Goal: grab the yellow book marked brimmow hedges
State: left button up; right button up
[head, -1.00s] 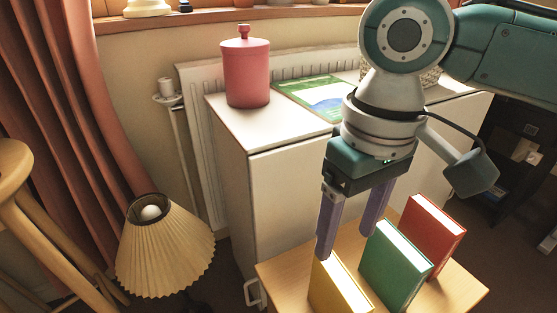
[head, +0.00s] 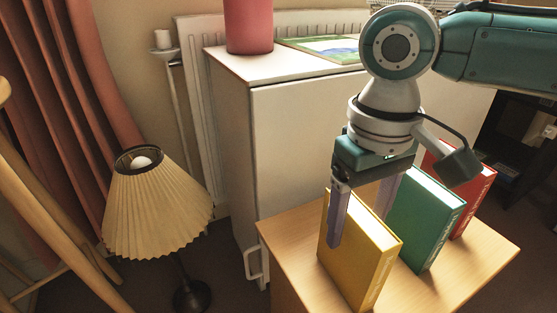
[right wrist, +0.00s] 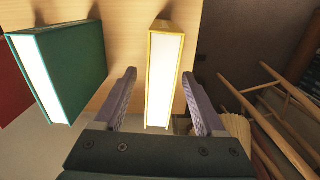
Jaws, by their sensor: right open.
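The yellow book (head: 355,262) stands upright at the near left of a small wooden table (head: 465,262); any title on it is too small to read. My right gripper (head: 362,226) points down over it, open, with one finger in front of the near cover and the other behind. In the right wrist view the yellow book (right wrist: 164,80) sits between the two spread fingers of my right gripper (right wrist: 159,76), with a visible gap on the left side. The fingers do not appear closed on it. My left gripper is not in view.
A green book (head: 428,222) and a red book (head: 475,200) stand upright behind and right of the yellow one. A white cabinet (head: 300,150) rises behind the table, bearing a red canister (head: 249,25). A pleated lamp (head: 158,212) stands on the left.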

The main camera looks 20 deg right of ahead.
notch_tip(320, 180, down, 2)
jog(key=shift+f, duration=0.1)
jog(key=shift+s, duration=0.1)
grip_shut()
dwell(0.4)
